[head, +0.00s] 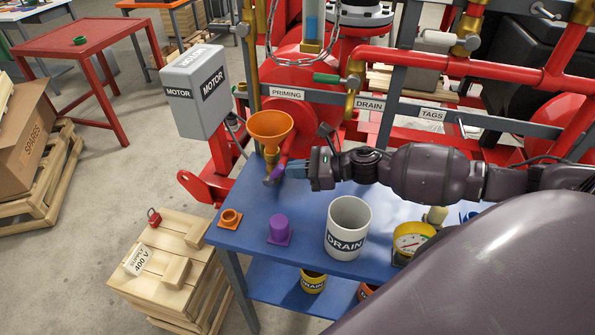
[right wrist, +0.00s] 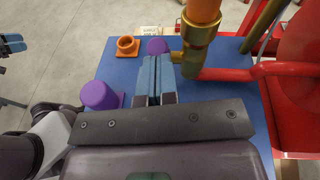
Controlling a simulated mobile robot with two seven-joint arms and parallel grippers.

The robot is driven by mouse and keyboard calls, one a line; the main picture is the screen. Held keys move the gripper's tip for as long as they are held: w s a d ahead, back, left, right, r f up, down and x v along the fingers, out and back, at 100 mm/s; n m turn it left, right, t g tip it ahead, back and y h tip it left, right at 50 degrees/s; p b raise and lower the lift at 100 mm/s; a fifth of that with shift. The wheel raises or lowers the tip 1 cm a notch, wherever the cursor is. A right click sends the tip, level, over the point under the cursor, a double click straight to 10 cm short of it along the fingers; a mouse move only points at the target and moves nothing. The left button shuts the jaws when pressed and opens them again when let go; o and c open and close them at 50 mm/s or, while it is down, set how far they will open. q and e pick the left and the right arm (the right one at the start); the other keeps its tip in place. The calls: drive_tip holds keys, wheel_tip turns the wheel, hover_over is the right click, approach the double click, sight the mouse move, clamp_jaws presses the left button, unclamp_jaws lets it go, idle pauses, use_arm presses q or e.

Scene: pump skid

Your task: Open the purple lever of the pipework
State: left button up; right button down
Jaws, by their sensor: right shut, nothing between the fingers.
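The purple lever (head: 274,176) hangs below the orange funnel (head: 270,125), beside the pipework at the table's back edge. In the right wrist view the purple lever (right wrist: 157,46) shows just beyond the fingertips, left of the brass fitting (right wrist: 198,38). My right gripper (head: 282,172) reaches in from the right at the lever; it is shut and holds nothing. Its two blue fingers (right wrist: 156,62) lie together in the wrist view. I cannot tell whether they touch the lever. What seems to be my left gripper (right wrist: 12,43) shows only partly at the wrist view's left edge.
Red pipes (head: 440,62) run behind. A grey MOTOR box (head: 195,92) stands left of the funnel.

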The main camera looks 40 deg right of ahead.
drive_tip(key=shift+w+r, duration=0.1)
drive_tip(key=shift+r, duration=0.05)
drive_tip(key=shift+w+a+r, duration=1)
drive_tip(key=shift+w+r, duration=0.1)
drive_tip(key=shift+w+a+r, duration=0.1)
drive_tip(key=shift+w+a, duration=0.1)
drive_tip(key=shift+d, duration=0.1)
drive_tip(key=v, duration=1)
drive_tip(key=shift+s+d+b, duration=0.2)
drive_tip(key=shift+s+b, duration=0.05)
drive_tip(key=shift+b, duration=0.1)
